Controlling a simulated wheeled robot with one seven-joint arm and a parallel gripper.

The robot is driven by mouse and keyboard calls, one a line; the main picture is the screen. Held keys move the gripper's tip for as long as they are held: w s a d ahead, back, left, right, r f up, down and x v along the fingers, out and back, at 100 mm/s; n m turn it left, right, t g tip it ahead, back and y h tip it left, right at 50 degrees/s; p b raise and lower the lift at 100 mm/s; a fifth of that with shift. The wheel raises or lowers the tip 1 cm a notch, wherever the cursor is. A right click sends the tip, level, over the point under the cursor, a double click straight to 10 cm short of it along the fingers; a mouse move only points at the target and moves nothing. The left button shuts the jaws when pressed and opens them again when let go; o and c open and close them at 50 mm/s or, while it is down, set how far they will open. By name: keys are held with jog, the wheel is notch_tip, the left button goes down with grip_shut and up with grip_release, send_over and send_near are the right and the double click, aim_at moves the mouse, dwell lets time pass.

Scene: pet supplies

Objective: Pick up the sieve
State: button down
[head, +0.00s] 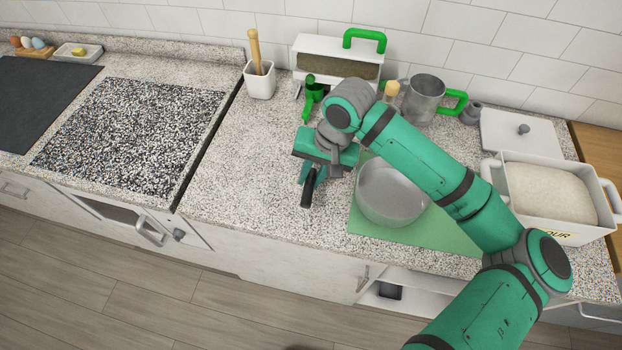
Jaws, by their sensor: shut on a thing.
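My gripper (312,182) is at the left of the green mat (450,236), pointing down over the counter. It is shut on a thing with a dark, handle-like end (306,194). My gripper and wrist hide most of that thing, so I cannot tell for sure that it is the sieve. A round grey bowl (392,194) sits on the mat just right of my gripper. A metal cup with a green handle (424,98) stands behind my forearm near the wall, apart from my gripper.
A white box with a green handle (336,48), a white pot with a wooden tool (260,82) and a green object (312,92) stand at the back. A flour container (548,218) is at the right. Counter left of my gripper (235,165) is clear.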

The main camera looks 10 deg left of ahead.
jog(key=s+r, duration=0.1)
jog(key=r, duration=0.1)
jog(key=s+r, duration=0.2)
jog(key=s+d+r, duration=0.1)
jog(key=s+r, duration=0.1)
jog(key=r, duration=0.1)
jog(key=s+d+r, duration=0.1)
jog(key=s+r, duration=0.2)
jog(key=s, duration=0.5)
jog(key=shift+s+d+r, duration=0.25)
jog(key=shift+s+r, duration=0.05)
jog(key=shift+s, duration=0.1)
jog(key=shift+w, duration=0.1)
jog(key=w+d, duration=0.2)
jog(key=d, duration=0.7)
jog(key=w+d, duration=0.3)
jog(key=d, duration=0.6)
jog(key=shift+w, duration=0.35)
dwell(0.7)
